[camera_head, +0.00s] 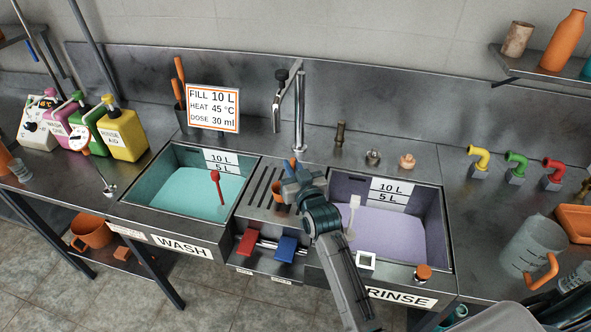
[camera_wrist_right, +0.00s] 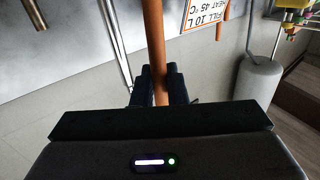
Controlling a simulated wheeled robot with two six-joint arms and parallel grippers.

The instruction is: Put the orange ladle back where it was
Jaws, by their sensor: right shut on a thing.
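My right gripper (camera_head: 292,178) is over the grooved middle strip between the two sinks. It is shut on the orange ladle, whose orange handle (camera_wrist_right: 155,45) runs up between the fingers in the right wrist view. In the head view an orange-brown part of the ladle (camera_head: 279,196) shows below and left of the fingers; the gripper hides much of the rest. I cannot tell whether the ladle touches the strip. A dark holder (camera_head: 183,122) with orange handles stands at the back left, beside the fill sign (camera_head: 213,108). My left gripper is not in view.
The wash sink (camera_head: 150,212) holds teal liquid and a red-topped stick. The rinse sink (camera_head: 438,215) holds lilac liquid and a white-topped stick. The tap (camera_head: 300,115) rises behind the gripper. Bottles (camera_head: 122,135) stand left; a clear jug (camera_head: 532,248) stands right.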

